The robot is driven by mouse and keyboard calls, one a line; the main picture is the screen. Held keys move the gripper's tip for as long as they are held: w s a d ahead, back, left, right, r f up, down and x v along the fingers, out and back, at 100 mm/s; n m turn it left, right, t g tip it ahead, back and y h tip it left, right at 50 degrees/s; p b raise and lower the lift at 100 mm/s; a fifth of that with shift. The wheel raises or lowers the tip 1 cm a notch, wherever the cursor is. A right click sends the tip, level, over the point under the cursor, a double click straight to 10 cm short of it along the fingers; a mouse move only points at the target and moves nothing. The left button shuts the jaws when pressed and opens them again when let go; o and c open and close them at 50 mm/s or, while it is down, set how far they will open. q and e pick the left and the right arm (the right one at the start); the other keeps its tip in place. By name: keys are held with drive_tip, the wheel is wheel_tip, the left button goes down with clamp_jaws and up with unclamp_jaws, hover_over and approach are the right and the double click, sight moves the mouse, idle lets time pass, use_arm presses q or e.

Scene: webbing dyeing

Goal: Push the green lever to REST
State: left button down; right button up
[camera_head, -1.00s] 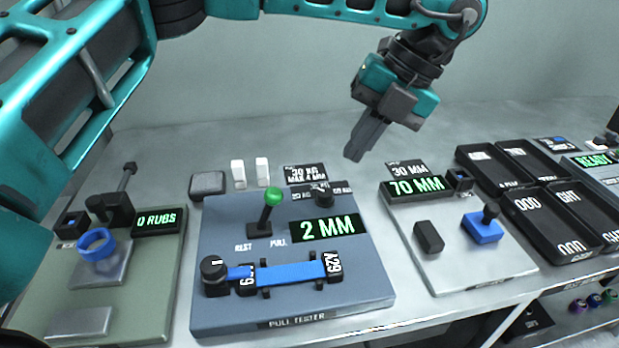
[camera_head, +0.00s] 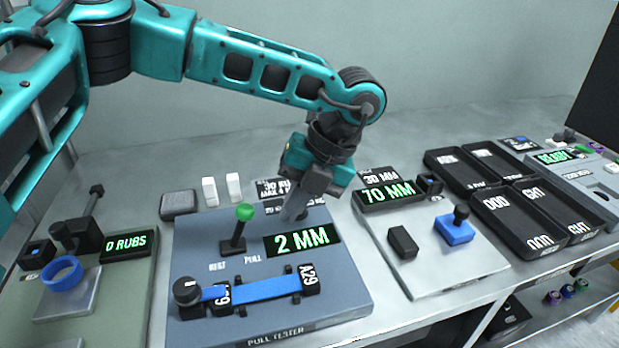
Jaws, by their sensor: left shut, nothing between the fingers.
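The green-knobbed lever (camera_head: 245,212) stands on the blue-grey pull tester (camera_head: 192,247). It leans to the right, toward the PULL label (camera_head: 253,259) and away from the REST label (camera_head: 217,267). The tester's display (camera_head: 302,241) reads 2 MM. A blue webbing strip (camera_head: 255,290) lies across the front of the tester. My left gripper (camera_head: 290,217) is shut and empty, pointing down to the right of the green knob, with a gap between them. It hides part of the tester's back edge and a sign behind it. My right gripper is not in view.
Two white blocks (camera_head: 233,187) and a dark grey pad (camera_head: 178,204) lie behind the tester. A rub station (camera_head: 130,290) is at left. A device reading 70 MM (camera_head: 387,194) and black trays (camera_head: 536,222) are at right.

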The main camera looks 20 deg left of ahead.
sight(238, 227)
use_arm(q)
drive_tip(key=a, duration=0.1)
drive_tip(key=s+a+r, duration=0.1)
drive_tip(key=a, duration=0.1)
drive_tip(key=shift+s, duration=0.2)
drive_tip(key=shift+a, duration=0.1)
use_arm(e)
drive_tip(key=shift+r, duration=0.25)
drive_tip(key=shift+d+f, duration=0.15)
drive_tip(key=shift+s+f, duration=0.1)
